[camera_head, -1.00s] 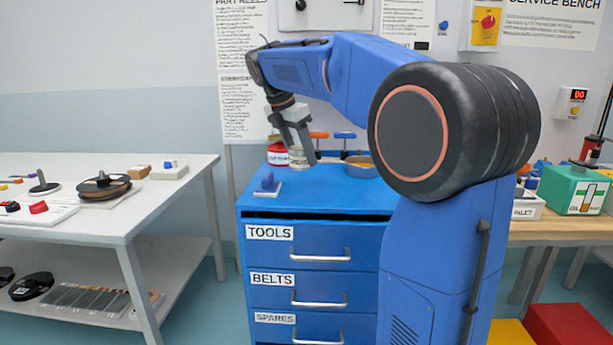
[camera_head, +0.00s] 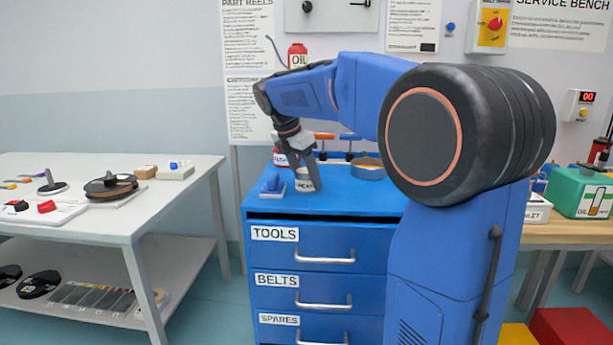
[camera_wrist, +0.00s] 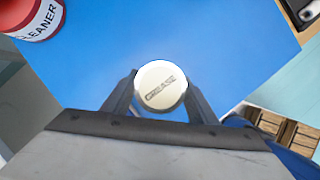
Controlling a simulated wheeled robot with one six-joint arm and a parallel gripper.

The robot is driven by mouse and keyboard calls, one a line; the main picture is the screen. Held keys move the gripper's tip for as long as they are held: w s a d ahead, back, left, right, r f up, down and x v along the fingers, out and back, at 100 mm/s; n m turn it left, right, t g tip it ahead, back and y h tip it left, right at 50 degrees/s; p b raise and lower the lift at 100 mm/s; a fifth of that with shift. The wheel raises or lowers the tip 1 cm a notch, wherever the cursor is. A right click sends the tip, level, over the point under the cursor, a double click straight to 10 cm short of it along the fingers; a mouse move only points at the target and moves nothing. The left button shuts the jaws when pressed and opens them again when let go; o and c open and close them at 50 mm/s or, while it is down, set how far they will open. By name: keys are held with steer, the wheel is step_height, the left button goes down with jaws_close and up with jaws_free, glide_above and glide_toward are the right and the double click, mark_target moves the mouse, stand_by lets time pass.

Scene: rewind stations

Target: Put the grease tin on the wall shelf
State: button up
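The grease tin (camera_head: 306,184) is a small pale cylinder with a dark label, low over the blue cabinet top in the head view. In the wrist view its round lid (camera_wrist: 161,86) reads GREASE and lies between both fingers. My gripper (camera_head: 302,168) points down and is shut on the tin; it also shows in the wrist view (camera_wrist: 161,100). I cannot tell whether the tin touches the cabinet top. The wall shelf is not clearly visible; a red OIL container (camera_head: 298,57) shows by the wall above my arm, which hides what is under it.
The blue drawer cabinet (camera_head: 350,202) carries a red cleaner can (camera_wrist: 36,15), a blue piece on a small plate (camera_head: 273,185) and a round bowl (camera_head: 367,169). A white table (camera_head: 100,222) stands at left. A wooden bench (camera_head: 560,234) with a green box (camera_head: 580,194) is at right.

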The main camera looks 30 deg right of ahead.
steer(key=o, duration=0.4)
steer(key=shift+r, duration=0.1)
steer(key=v, duration=1.2)
steer(key=shift+d+r, duration=0.1)
